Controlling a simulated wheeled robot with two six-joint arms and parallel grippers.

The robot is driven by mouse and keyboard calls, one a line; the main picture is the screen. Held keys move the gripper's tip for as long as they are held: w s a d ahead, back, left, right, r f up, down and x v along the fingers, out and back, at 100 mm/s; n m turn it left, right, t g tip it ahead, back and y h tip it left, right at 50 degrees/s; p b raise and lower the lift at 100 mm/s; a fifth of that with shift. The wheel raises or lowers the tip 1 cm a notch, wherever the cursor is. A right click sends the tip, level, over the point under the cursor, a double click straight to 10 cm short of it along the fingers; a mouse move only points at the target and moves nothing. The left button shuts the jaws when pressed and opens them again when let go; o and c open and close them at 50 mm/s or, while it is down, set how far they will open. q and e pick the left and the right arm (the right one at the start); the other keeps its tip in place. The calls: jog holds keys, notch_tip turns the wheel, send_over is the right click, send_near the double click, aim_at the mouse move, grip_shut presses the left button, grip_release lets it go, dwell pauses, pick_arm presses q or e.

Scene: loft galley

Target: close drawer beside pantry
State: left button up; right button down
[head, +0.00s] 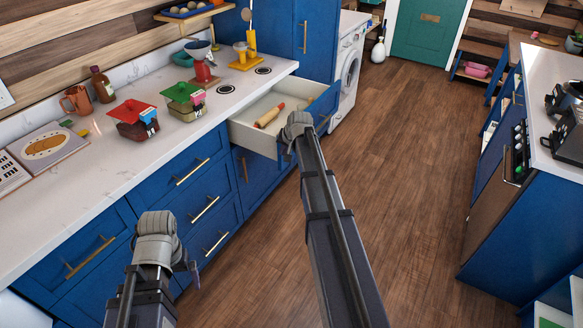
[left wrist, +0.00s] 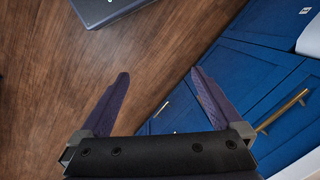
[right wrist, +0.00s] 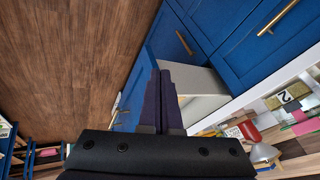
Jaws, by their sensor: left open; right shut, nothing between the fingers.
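The drawer (head: 262,104) beside the tall blue pantry cabinet (head: 290,28) is pulled out, its pale inside showing. A wooden rolling pin (head: 269,116) lies in it. The drawer's pale wall also shows in the right wrist view (right wrist: 202,84). My right gripper (right wrist: 166,72) is shut and empty, its fingertips close to the drawer; I cannot tell whether they touch it. In the head view my right arm covers part of the drawer front. My left gripper (left wrist: 160,76) is open and empty, low in front of the nearer counter drawers, over the floor.
The counter (head: 110,165) at left carries jars, a red scale (head: 203,72), a mug and a book. A white washing machine (head: 346,68) stands past the pantry. A stove island (head: 520,215) is at right. The wooden floor between is clear.

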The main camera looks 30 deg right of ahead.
jog(key=w+d+f+m+t+h+b, duration=0.15)
jog(key=d+f+b, duration=0.25)
jog(key=d, duration=0.6)
pick_arm(q)
notch_tip(320, 180, down, 13)
jog(key=s+b, duration=0.1)
jog(key=b, duration=0.6)
jog(key=shift+f, duration=0.2)
pick_arm(e)
jog(key=w+f, duration=0.8)
jog(key=w, duration=0.1)
jog(key=shift+w+a+m, duration=0.25)
jog(key=shift+w+m, duration=0.15)
jog(key=shift+m, duration=0.05)
pick_arm(q)
jog(key=shift+a, duration=0.1)
pick_arm(e)
jog(key=shift+w+y, duration=0.15)
jog(key=shift+y, duration=0.1)
